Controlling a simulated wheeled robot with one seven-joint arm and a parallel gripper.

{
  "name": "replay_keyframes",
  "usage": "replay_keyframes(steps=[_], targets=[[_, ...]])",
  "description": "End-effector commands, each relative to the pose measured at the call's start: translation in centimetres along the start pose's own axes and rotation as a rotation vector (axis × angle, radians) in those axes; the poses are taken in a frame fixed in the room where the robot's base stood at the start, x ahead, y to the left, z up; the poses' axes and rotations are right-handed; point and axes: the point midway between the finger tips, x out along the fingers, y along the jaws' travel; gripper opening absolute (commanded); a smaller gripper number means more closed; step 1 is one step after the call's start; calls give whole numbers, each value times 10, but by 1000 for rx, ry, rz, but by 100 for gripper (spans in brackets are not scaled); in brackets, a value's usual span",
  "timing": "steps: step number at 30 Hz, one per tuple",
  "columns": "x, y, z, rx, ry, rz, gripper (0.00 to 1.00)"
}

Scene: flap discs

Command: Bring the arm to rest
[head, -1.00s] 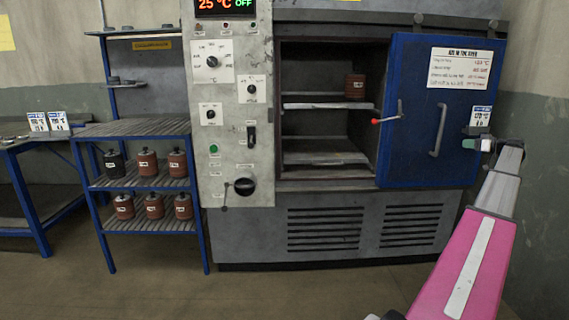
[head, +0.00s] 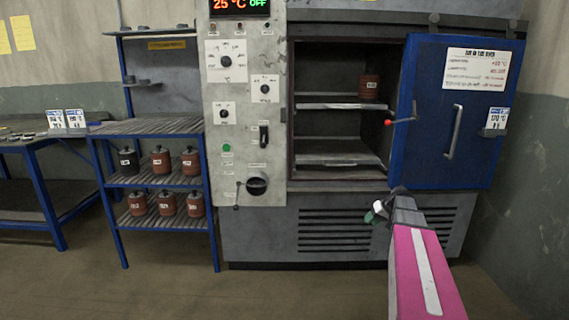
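My pink and grey arm reaches up from the lower right in the head view. My gripper (head: 376,212) is at its far end, low in front of the oven's lower front, left of the arm's grey wrist. It is small and partly turned away, so I cannot tell whether its fingers are open or shut. I see nothing clearly held in it. It is apart from the oven shelves and below the open doorway.
The oven's blue door (head: 430,140) stands open to the right, with a red-tipped lever (head: 401,121). A brown canister (head: 369,87) stands on the upper oven shelf. A blue-framed rack (head: 150,127) at left holds several canisters. Open floor (head: 250,292) lies in front.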

Motion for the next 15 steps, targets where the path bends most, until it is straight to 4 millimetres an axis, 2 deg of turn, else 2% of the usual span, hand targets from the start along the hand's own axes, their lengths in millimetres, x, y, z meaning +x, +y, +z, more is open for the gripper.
replay_keyframes(steps=[1,6,10,15], targets=[[17,-26,29,13,-44,28,34],[61,-79,101,62,-172,149,34],[82,-115,157,85,-249,257,34],[94,-150,220,95,-311,395,34]])
